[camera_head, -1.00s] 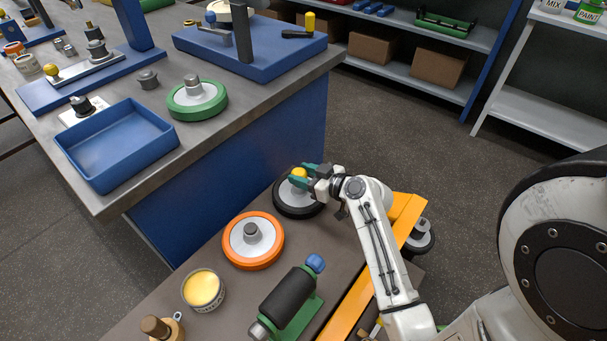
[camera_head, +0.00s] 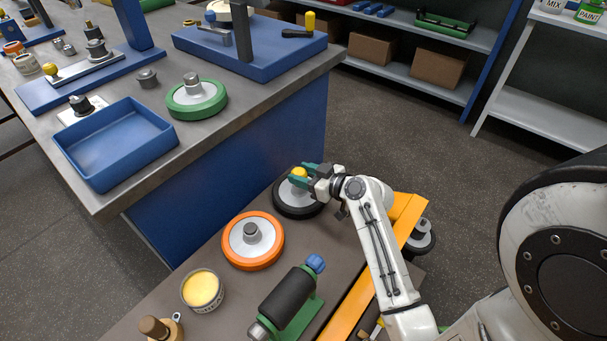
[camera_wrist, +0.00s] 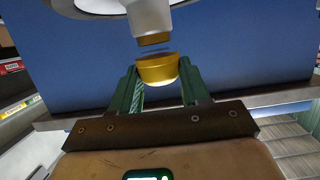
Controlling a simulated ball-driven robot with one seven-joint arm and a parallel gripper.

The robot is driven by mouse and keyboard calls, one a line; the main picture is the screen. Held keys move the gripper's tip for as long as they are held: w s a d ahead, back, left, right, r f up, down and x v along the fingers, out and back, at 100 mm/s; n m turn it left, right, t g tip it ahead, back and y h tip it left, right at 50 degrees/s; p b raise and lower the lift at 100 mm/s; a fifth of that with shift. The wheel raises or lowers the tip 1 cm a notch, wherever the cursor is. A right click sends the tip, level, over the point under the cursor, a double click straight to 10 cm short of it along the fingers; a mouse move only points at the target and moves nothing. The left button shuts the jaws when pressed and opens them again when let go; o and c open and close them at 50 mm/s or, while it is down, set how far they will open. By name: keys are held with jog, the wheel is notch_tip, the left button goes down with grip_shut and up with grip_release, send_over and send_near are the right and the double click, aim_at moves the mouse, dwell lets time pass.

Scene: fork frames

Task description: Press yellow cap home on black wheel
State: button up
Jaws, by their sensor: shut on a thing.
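The yellow cap (camera_head: 299,173) is between the green fingers of my gripper (camera_head: 304,178), above the black wheel (camera_head: 290,208). The wheel lies flat on the low brown surface, with part of it hidden by my gripper and arm. In the wrist view my gripper (camera_wrist: 158,75) is shut on the yellow cap (camera_wrist: 157,70), one finger on each side. The wheel's grey hub (camera_wrist: 149,16) faces the cap in that view, its end tinted yellow-brown. A narrow gap shows between hub and cap, so they look apart.
An orange wheel (camera_head: 253,259), an open yellow tin (camera_head: 202,289) and a black roller on a green stand (camera_head: 288,298) share the low surface. A yellow bar (camera_head: 350,305) runs along its right side. The blue bench (camera_head: 230,190) stands close behind.

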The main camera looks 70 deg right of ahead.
jog(key=shift+f+b, duration=0.6)
jog(key=shift+b, duration=0.05)
jog(key=o, duration=1.1)
jog(key=shift+s, duration=0.15)
jog(key=v, duration=1)
jog(key=shift+s+r, duration=0.15)
jog(key=shift+s, duration=0.1)
jog(key=shift+a, duration=0.1)
